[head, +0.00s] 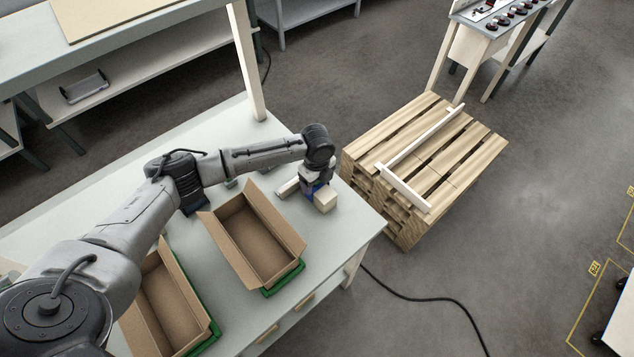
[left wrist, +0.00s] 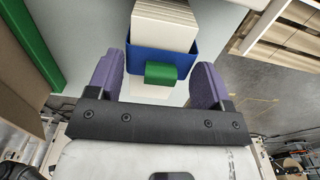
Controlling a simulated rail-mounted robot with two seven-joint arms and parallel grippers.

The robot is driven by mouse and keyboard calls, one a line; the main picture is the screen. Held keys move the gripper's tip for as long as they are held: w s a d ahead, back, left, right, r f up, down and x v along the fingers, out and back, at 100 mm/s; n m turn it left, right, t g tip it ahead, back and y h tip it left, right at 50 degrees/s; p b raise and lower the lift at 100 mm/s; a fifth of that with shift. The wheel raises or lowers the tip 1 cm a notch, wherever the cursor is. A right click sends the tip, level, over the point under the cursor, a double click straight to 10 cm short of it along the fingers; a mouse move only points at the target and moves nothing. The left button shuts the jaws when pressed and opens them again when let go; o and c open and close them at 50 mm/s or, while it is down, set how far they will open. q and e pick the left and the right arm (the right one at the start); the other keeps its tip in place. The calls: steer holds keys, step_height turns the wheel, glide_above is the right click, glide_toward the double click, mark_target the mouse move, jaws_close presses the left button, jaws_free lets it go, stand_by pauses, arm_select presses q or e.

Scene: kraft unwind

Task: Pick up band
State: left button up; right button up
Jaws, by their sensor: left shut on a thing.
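A blue band (left wrist: 137,58) sits around the near end of a stack of cream sheets (left wrist: 165,14) in the left wrist view, with a green tab (left wrist: 161,73) on its near face. My left gripper (left wrist: 158,62) has a purple finger on each side of the blue band and is shut on it. In the head view my left gripper (head: 313,184) points down at the table's right part. A little blue and a cream block (head: 325,200) show there, the rest hidden by the gripper. I cannot tell whether the band is lifted. My right gripper is not in view.
Two open cardboard boxes, one nearer the middle (head: 283,223) and one lower left (head: 170,312), stand on green trays on the pale table (head: 354,213). A wooden pallet (head: 446,167) with pale bars stands on the floor to the right. A black cable crosses the floor.

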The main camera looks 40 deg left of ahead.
arm_select(q)
steer(key=shift+r, duration=0.1)
steer(key=shift+r, duration=0.55)
steer(key=r, duration=0.3)
steer(key=shift+d+r, duration=0.1)
steer(key=shift+d, duration=0.2)
steer(key=s+d+r+p, duration=0.2)
steer(key=d+r, duration=0.5)
steer(key=d, duration=0.3)
step_height(320, 180, up, 3)
steer(key=s+a+p, duration=0.1)
steer(key=p, duration=0.8)
glide_above(319, 187)
steer(key=shift+f, duration=1.15)
steer(key=shift+a, duration=0.1)
